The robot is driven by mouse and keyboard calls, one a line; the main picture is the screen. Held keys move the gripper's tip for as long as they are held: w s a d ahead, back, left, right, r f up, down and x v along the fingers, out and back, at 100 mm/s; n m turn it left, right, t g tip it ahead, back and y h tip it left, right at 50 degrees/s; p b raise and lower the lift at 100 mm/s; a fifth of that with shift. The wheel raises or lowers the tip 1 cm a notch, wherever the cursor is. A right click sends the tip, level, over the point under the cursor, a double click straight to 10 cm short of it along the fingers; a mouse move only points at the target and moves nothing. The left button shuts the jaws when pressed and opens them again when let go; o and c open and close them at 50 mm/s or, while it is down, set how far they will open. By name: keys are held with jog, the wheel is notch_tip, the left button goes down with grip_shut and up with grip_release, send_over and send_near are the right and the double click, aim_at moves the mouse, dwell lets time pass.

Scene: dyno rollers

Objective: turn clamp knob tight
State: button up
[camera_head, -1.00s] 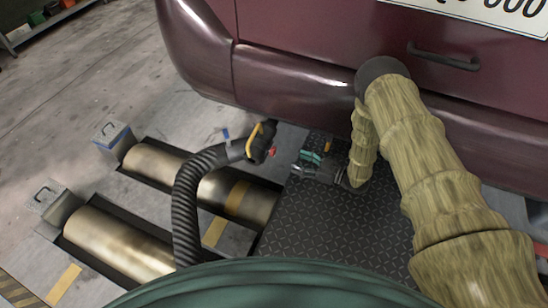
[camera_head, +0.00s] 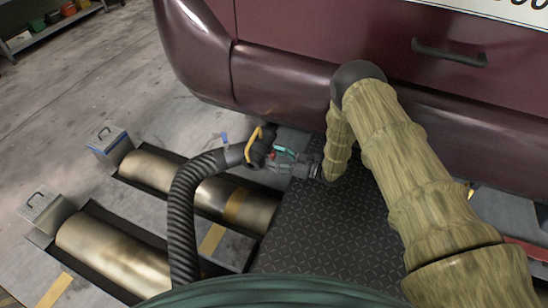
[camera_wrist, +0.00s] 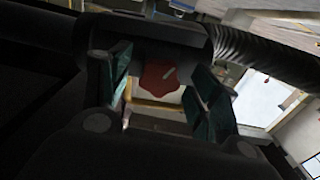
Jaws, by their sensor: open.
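The red clamp knob (camera_wrist: 160,77) shows in the wrist view between my gripper's two teal-padded fingers, with a pale pointer mark on its face. In the head view only a small bit of red shows at the clamp (camera_head: 257,148), which has a yellow handle and sits on the end of the black corrugated hose (camera_head: 184,205). My gripper (camera_head: 279,155) is right beside the clamp, reaching from the right. It is open, with a finger on either side of the knob in the wrist view (camera_wrist: 165,88). I cannot tell whether either finger touches the knob.
The dark red car's bumper (camera_head: 270,85) is close behind and above the clamp. Metal rollers (camera_head: 235,205) lie in the floor at left. A dark tread plate (camera_head: 325,240) lies below my arm. Grey boxes (camera_head: 108,140) stand by the roller ends.

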jog(key=shift+w+a, duration=0.15)
jog(key=shift+a, duration=0.3)
jog(key=c, duration=1)
jog(key=shift+c, duration=0.2)
